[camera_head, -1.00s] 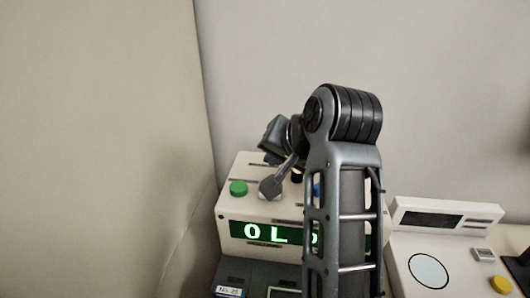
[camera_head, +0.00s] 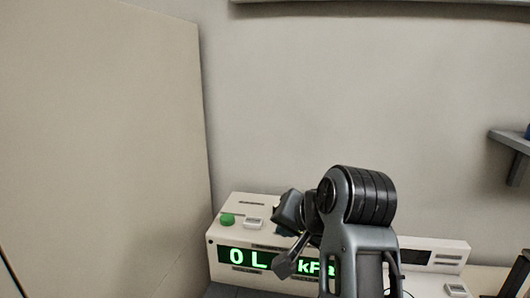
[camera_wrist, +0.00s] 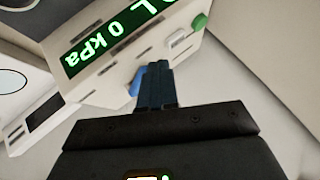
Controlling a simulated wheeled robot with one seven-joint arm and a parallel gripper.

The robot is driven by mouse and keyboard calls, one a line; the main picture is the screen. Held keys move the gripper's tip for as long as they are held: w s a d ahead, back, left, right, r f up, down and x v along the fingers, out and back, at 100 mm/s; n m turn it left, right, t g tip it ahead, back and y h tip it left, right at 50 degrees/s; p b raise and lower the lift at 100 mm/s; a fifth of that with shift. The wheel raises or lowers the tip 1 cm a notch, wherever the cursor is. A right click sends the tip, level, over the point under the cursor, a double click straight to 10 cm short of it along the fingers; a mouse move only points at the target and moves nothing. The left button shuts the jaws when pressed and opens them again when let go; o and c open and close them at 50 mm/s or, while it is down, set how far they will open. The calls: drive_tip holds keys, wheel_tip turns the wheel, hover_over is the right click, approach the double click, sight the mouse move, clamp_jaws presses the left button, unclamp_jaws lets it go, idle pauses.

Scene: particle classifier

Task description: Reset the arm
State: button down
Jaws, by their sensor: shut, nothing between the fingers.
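My gripper (camera_head: 284,266) is in front of the white particle classifier box (camera_head: 226,222) in the head view, covering part of its face. In the wrist view my gripper (camera_wrist: 154,72) has its dark blue fingers together with nothing between them. The fingers point at the box (camera_wrist: 110,75) and overlap its edge in the picture; I cannot tell whether they touch it. The box's green-lit display (camera_head: 236,257) reads "0 L" and "kPa" around my arm; in the wrist view it appears tilted.
The box carries a green button (camera_head: 228,220), a white button (camera_head: 253,223) and a blue part (camera_wrist: 137,80) beside my fingers. Another white device (camera_head: 447,250) stands at the right. A tall beige panel (camera_head: 100,150) borders the left. A shelf (camera_head: 512,140) juts out at the far right.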

drive_tip(key=s+d+f+n+t+h, duration=0.1)
drive_tip(key=s+d+f+t+h, duration=0.3)
drive_tip(key=d+f, duration=0.7)
drive_tip(key=s+d+f+n, duration=0.1)
drive_tip(key=s+d+f, duration=0.25)
drive_tip(key=s, duration=0.25)
drive_tip(key=s+d+f+n, duration=0.1)
drive_tip(key=s+d+f, duration=0.25)
drive_tip(key=s, duration=0.25)
drive_tip(key=s+d+n+t+b, duration=0.1)
drive_tip(key=s+d+n, duration=0.1)
drive_tip(key=s, duration=1.3)
drive_tip(key=s+a+r, duration=0.1)
drive_tip(key=s+r, duration=0.2)
drive_tip(key=s, duration=0.4)
drive_tip(key=s+a+r+m+t, duration=0.1)
drive_tip(key=s+r, duration=0.2)
drive_tip(key=s, duration=0.4)
drive_tip(key=shift+s+a+r, duration=0.35)
drive_tip(key=shift+s, duration=0.05)
